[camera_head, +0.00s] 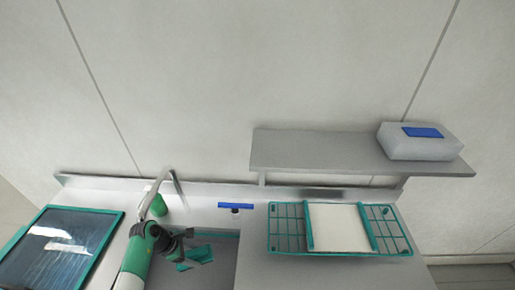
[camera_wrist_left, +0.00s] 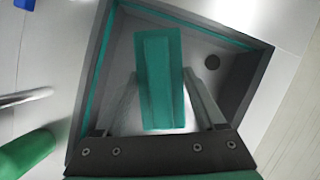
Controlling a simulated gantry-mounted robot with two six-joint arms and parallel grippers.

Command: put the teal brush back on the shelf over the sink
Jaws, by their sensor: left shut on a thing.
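The teal brush (camera_head: 199,254) is between the fingers of my left gripper (camera_head: 186,248), over the sink basin (camera_head: 223,249). In the left wrist view the brush (camera_wrist_left: 158,80) shows as a long teal block, with the gripper's fingers (camera_wrist_left: 160,100) shut on its two sides. The basin with its round drain (camera_wrist_left: 211,62) lies behind it. The grey shelf (camera_head: 315,151) is on the wall, above and to the right of the gripper. Its left and middle parts are bare. My right gripper is not in view.
A grey box (camera_head: 418,148) with a blue top patch sits on the shelf's right end. Under the shelf is a teal wire rack (camera_head: 288,228) with a white board. A faucet (camera_head: 178,186) and a green object (camera_head: 158,204) stand behind my arm. A teal-framed tray (camera_head: 112,226) lies left.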

